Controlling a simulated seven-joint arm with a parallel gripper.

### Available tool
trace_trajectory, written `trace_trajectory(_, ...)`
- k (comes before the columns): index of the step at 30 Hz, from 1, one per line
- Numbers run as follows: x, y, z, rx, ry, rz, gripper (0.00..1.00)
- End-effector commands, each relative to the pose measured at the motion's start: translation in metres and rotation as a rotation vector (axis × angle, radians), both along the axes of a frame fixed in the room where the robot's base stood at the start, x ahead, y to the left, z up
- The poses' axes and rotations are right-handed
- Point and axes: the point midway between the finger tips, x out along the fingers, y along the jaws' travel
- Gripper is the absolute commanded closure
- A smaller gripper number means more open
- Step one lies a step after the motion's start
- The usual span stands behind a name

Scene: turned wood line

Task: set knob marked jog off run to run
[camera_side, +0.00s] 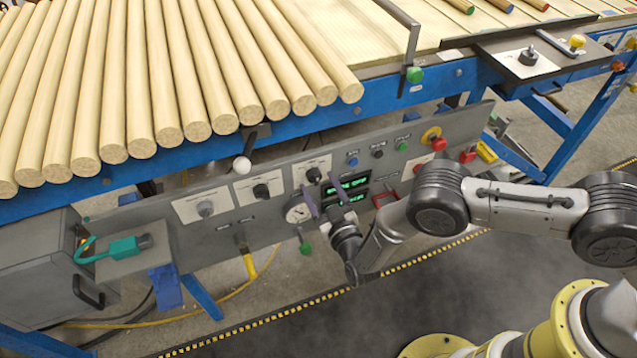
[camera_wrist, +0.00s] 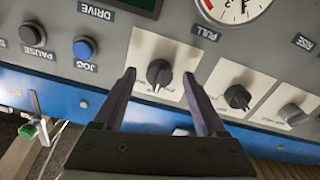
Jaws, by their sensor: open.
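Three rotary knobs on pale plates sit in a row on the grey control panel (camera_side: 340,270). The right one, a black knob (camera_side: 313,175), also shows in the wrist view (camera_wrist: 158,72). The middle knob (camera_side: 261,190) is black too (camera_wrist: 237,97), and the left knob (camera_side: 205,209) is grey (camera_wrist: 292,114). The plate lettering is too small to read, so I cannot tell which is marked jog off run. My gripper (camera_wrist: 159,76) is open, with its two purple fingers on either side of the right knob. I cannot tell whether they touch it.
A round gauge (camera_side: 298,213) and green displays (camera_side: 348,187) sit close to the fingers. A blue jog button (camera_wrist: 85,48) and a pause button (camera_wrist: 32,34) are beside the knob. A white-balled lever (camera_side: 241,164) and wooden rods (camera_side: 165,80) are above the panel.

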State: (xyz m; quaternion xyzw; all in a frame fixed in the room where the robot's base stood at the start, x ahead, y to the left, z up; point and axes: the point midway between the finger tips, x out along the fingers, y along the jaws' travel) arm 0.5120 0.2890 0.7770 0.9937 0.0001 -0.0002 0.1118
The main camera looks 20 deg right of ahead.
Motion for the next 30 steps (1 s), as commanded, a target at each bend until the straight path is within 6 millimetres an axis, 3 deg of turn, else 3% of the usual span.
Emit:
trace_trajectory(13, 0.0108, -0.0001, 0.0002, 0.0, -0.001, 0.0, 0.26)
trace_trajectory(25, 0.0105, -0.0001, 0.0002, 0.0, 0.0, 0.0, 0.98)
trace_trajectory(30, 0.0104, -0.0001, 0.0002, 0.002, 0.0, 0.0, 1.0)
